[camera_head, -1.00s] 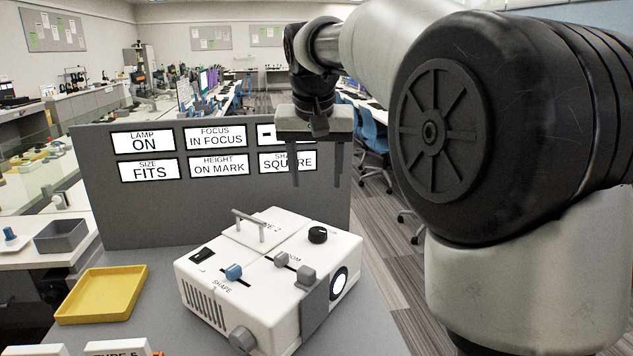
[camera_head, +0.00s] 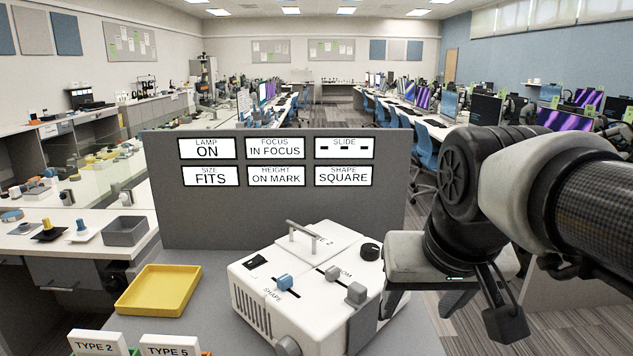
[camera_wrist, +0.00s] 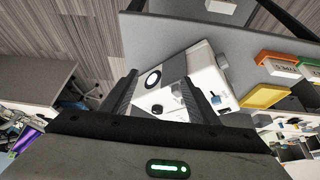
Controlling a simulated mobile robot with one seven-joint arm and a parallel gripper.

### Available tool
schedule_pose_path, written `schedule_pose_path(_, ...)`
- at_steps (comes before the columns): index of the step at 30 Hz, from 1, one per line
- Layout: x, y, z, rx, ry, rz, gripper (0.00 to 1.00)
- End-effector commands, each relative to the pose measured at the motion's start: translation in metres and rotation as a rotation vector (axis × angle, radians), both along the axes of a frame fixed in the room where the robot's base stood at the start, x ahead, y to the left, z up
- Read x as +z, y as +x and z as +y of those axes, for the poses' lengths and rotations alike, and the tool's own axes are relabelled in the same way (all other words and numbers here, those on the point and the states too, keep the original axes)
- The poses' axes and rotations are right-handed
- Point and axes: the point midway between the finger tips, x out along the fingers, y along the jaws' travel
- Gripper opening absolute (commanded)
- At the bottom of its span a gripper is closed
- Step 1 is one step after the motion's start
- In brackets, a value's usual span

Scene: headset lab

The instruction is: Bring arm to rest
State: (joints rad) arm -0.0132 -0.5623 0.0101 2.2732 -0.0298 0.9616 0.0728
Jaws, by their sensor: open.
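My gripper (camera_head: 422,300) is open and empty, to the right of the white projector (camera_head: 298,268) on the grey table. In the wrist view its two dark fingers (camera_wrist: 160,88) stand apart, with the projector (camera_wrist: 168,82) seen between and beyond them. In the head view my arm folds in from the right edge, and part of the gripper overlaps the projector's right side. I cannot tell the gap between them. The display panel (camera_head: 275,215) behind the projector reads lamp on, in focus, fits, on mark and square; the slide field shows three black marks.
A yellow tray (camera_head: 158,290) lies left of the projector. Slide holders labelled TYPE 2 (camera_head: 97,344) and TYPE 5 (camera_head: 170,345) stand at the front. Blue chairs (camera_head: 425,146) stand behind at right.

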Motion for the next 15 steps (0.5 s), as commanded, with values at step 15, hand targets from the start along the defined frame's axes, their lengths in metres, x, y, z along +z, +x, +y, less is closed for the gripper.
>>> schedule_pose_path(15, 0.024, -0.054, -0.001, 0.039, 0.002, -0.022, 0.55)
